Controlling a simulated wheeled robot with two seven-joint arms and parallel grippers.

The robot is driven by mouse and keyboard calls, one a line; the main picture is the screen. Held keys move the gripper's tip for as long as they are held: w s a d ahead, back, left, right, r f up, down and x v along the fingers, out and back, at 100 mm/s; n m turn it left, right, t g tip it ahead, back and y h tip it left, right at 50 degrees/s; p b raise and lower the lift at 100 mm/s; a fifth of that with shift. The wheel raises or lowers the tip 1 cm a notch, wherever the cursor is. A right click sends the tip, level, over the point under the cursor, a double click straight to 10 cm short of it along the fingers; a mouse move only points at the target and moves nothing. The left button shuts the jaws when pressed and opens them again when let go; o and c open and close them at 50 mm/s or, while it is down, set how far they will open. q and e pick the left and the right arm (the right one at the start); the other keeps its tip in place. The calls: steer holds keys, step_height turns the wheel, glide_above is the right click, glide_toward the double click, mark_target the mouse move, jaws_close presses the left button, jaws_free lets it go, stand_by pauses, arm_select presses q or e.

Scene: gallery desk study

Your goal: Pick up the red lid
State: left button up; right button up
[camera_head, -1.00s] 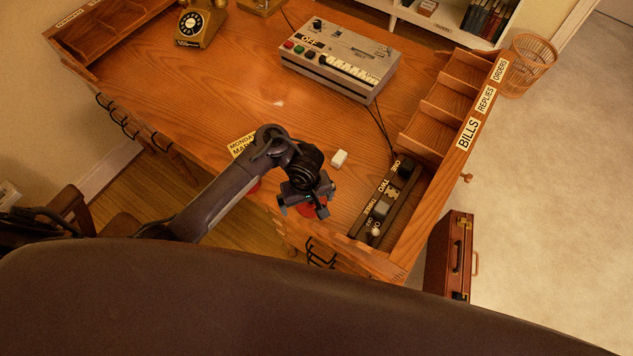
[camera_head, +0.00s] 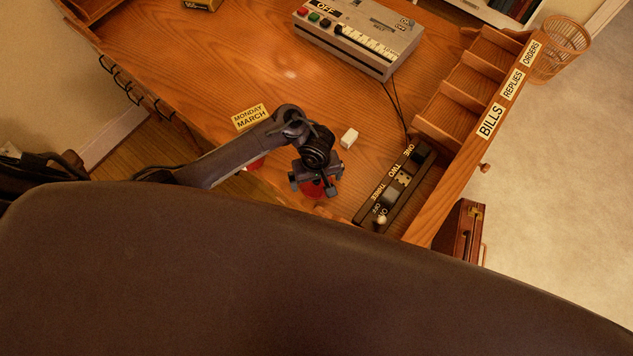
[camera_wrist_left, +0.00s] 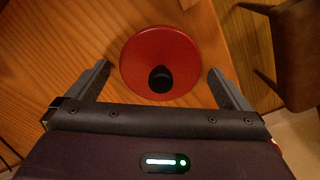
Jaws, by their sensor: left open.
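The red lid (camera_wrist_left: 150,45) is a round disc with a black knob (camera_wrist_left: 161,79), lying on the wooden desk near its front edge. In the head view it is mostly hidden under my left gripper, and only a bit of red (camera_head: 312,189) shows. My left gripper (camera_head: 317,185) is open above the lid. In the left wrist view the gripper's two fingers (camera_wrist_left: 158,68) stand on either side of the lid, apart from it. My right gripper is not in view.
A dark switch strip (camera_head: 393,190) labelled ONE, TWO, THREE is to the right. A card reading MONDAY MARCH (camera_head: 250,117) and a red object (camera_head: 256,163) are by my left arm. A grey machine (camera_head: 357,38) stands farther back.

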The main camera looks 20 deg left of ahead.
arm_select(q)
steer(key=shift+s, duration=0.1)
steer(key=c, duration=0.9)
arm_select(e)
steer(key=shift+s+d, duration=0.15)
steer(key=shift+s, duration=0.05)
arm_select(q)
steer(key=shift+r, duration=0.15)
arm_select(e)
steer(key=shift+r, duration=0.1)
